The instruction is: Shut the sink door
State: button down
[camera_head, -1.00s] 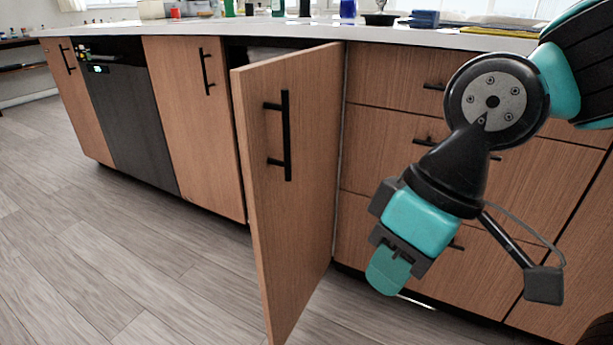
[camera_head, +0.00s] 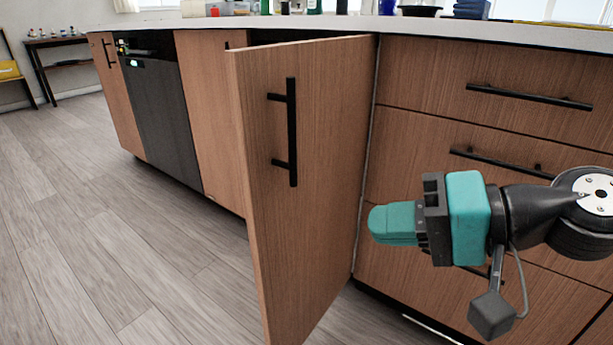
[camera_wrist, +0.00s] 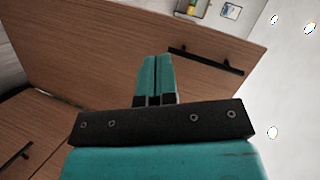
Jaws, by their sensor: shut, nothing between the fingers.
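The sink door (camera_head: 335,140) is a wooden panel with a black bar handle (camera_head: 291,132). It stands swung wide open toward me, hinged on its right edge beside the drawers. My gripper (camera_head: 372,225) is shut and empty, to the right of the door, with its teal fingertips pointing left toward the panel. A small gap seems to remain, though contact is hard to judge. In the wrist view the shut fingers (camera_wrist: 156,75) point toward a wooden panel (camera_wrist: 110,50) with a black bar handle (camera_wrist: 205,60). The cabinet opening is mostly hidden behind the door.
Drawers with black handles (camera_head: 530,97) are right of the door, close behind my arm. A closed cabinet front (camera_head: 208,110) and a dark dishwasher (camera_head: 163,120) stand to the left. The countertop (camera_head: 480,30) carries several items. The floor (camera_head: 130,260) at left is clear.

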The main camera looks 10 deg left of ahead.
jog(key=w+m+t+y+b, duration=0.1)
jog(key=w+m+t+y, duration=0.1)
jog(key=w+m+t, duration=0.3)
jog(key=m, duration=0.1)
send_near(287, 159)
jog(key=shift+y, duration=0.3)
jog(key=x, duration=0.7)
jog(key=shift+w+f, duration=0.15)
jog(key=shift+f, duration=0.1)
jog(key=shift+w+a+m, duration=0.1)
jog(key=shift+a+m, duration=0.1)
jog(key=shift+m, duration=0.1)
jog(key=shift+r, duration=0.1)
